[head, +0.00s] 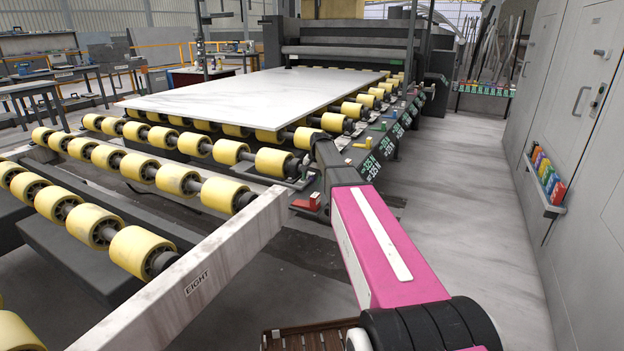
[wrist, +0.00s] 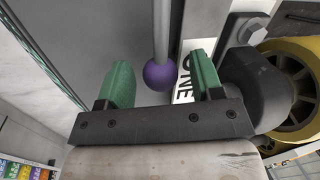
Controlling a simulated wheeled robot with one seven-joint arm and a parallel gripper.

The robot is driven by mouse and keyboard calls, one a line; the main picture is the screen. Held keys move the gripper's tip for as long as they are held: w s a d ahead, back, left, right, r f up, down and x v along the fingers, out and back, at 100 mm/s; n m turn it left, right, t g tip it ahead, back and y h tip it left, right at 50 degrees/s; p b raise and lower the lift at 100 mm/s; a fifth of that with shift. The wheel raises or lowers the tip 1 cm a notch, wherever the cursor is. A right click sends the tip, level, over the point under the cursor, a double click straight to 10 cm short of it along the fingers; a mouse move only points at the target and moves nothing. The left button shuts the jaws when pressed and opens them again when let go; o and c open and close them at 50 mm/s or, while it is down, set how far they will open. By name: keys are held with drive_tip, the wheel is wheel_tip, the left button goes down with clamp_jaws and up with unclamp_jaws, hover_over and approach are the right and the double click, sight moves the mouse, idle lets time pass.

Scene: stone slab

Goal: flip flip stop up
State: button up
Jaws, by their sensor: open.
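In the wrist view, a purple ball knob (wrist: 160,75) sits on the end of a thin grey rod (wrist: 162,30). My gripper (wrist: 162,72) has green fingers, spread apart, with the knob showing in the gap between them. Neither finger appears to touch the knob; its exact depth between them is unclear. A white plate with black letters reading "ONE" (wrist: 184,82) is partly hidden behind the right finger. In the head view, my pink arm reaches to the roller table's right side, and its dark end hides the knob. Which part is the flip stop is not clear.
A white slab (head: 250,98) lies on the yellow rollers (head: 165,138). A beam labelled "EIGHT" (head: 225,255) crosses the near left. Grey cabinets (head: 575,110) stand right; the aisle floor (head: 455,190) is clear.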

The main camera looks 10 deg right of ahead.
clamp_jaws()
